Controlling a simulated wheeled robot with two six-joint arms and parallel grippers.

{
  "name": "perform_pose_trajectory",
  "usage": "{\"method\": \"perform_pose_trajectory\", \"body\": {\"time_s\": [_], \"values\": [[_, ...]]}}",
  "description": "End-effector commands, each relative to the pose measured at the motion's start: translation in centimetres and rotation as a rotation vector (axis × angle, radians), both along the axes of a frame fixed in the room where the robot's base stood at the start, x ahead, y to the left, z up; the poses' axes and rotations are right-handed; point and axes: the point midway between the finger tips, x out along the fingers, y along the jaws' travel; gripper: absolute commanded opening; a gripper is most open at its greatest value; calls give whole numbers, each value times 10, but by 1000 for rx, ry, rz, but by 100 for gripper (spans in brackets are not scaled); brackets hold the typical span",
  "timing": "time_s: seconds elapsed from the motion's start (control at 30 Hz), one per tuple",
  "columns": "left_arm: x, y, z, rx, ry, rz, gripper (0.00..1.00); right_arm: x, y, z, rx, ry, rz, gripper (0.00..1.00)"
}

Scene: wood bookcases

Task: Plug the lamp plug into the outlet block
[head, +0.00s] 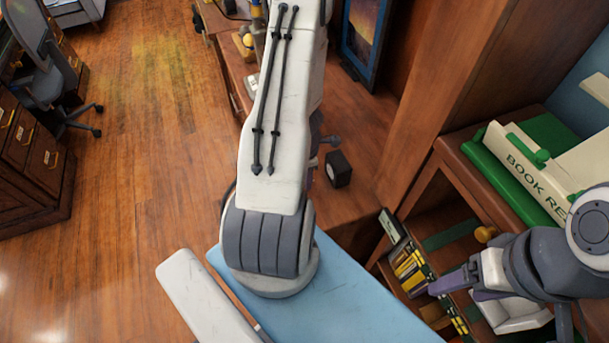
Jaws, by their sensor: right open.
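A small black block (337,168) with a pale round mark on its face stands on the brown wooden surface right of my large arm link. It may be the outlet block, but I cannot tell for sure. The lamp plug cannot be made out. A small yellow-and-dark object, perhaps part of a lamp (246,42), is on the desk left of the arm. My left gripper is mostly hidden behind this link; only grey and purple bits show near the block. My right gripper (460,284) is open at the lower right, in front of the bookcase shelves, far from the block.
A wooden bookcase (470,165) fills the right, with books (410,268) on its shelf and a green-and-cream "BOOK RE..." box (520,160) on top. A blue-framed picture (362,38) leans at the back. Drawers (32,150) and a chair (50,85) stand left; the floor between is clear.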

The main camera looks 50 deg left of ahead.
Motion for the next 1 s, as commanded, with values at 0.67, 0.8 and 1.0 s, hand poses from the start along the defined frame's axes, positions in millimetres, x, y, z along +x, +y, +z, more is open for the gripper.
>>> {"method": "perform_pose_trajectory", "body": {"time_s": [0.67,0.8,1.0], "values": [[44,-17,3,0,0,3,0,0,0,60,0,0,-2,71],[48,-18,2,1,-1,4,0,0,0,64,0,0,-3,71],[50,-19,0,1,-1,4,0,0,0,65,0,0,-3,71]]}}
